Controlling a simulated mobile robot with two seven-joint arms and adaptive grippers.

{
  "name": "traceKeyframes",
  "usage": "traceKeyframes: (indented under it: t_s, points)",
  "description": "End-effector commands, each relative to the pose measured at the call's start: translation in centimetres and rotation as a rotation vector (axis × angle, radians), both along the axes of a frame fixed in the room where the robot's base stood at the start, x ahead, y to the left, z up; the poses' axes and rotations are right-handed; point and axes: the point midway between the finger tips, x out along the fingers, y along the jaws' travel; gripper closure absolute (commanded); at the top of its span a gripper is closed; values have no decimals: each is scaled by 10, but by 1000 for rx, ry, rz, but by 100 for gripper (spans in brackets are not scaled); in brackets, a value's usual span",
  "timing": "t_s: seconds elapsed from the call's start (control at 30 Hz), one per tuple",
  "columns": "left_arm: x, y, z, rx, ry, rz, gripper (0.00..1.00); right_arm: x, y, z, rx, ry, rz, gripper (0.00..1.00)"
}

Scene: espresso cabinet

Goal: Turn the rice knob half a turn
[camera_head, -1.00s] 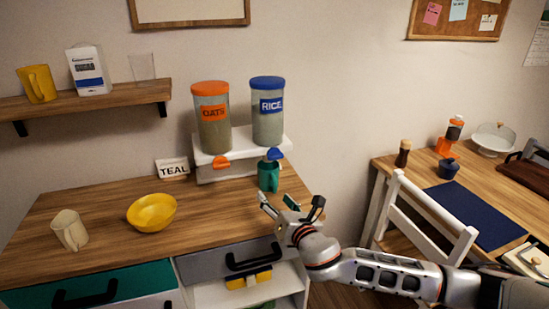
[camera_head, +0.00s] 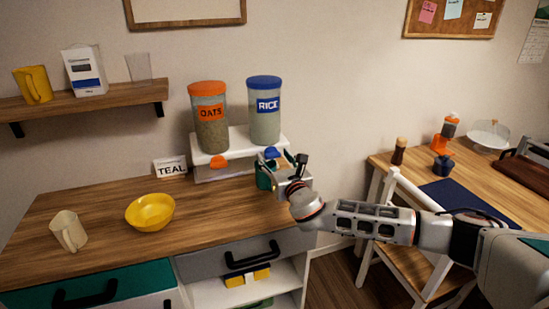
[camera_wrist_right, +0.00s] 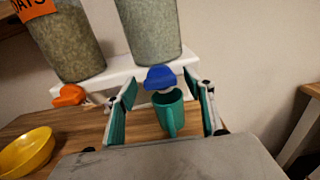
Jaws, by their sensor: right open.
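The rice dispenser (camera_head: 265,124) is a clear cylinder with a blue lid and a blue RICE label, on a white stand. Its blue rice knob (camera_head: 271,153) sits on the front of the stand and shows clearly in the right wrist view (camera_wrist_right: 160,78). A teal mug (camera_wrist_right: 168,112) stands just below the knob; in the head view my gripper partly hides it. My right gripper (camera_head: 278,163) is open in front of the knob and mug. In the right wrist view its fingers (camera_wrist_right: 163,110) lie either side of them, apart from the knob. My left gripper is not in view.
The oats dispenser (camera_head: 209,128) with its orange knob (camera_head: 218,162) stands left of the rice one on the white stand (camera_head: 236,168). A chair (camera_head: 404,196) stands to the right.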

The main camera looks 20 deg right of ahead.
Motion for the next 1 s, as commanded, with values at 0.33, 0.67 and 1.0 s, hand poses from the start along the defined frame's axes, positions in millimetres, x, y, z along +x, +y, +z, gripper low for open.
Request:
traceKeyframes:
  t_s: [0.33, 0.67, 1.0]
  points:
    - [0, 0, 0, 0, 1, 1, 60, 2, 0, 0, 0, 0, 0, 55]
    - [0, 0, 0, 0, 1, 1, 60, 2, 0, 0, 3, 0, 0, 86]
    - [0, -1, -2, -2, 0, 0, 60, 2, 0, -2, 120, 5, 0, 86]
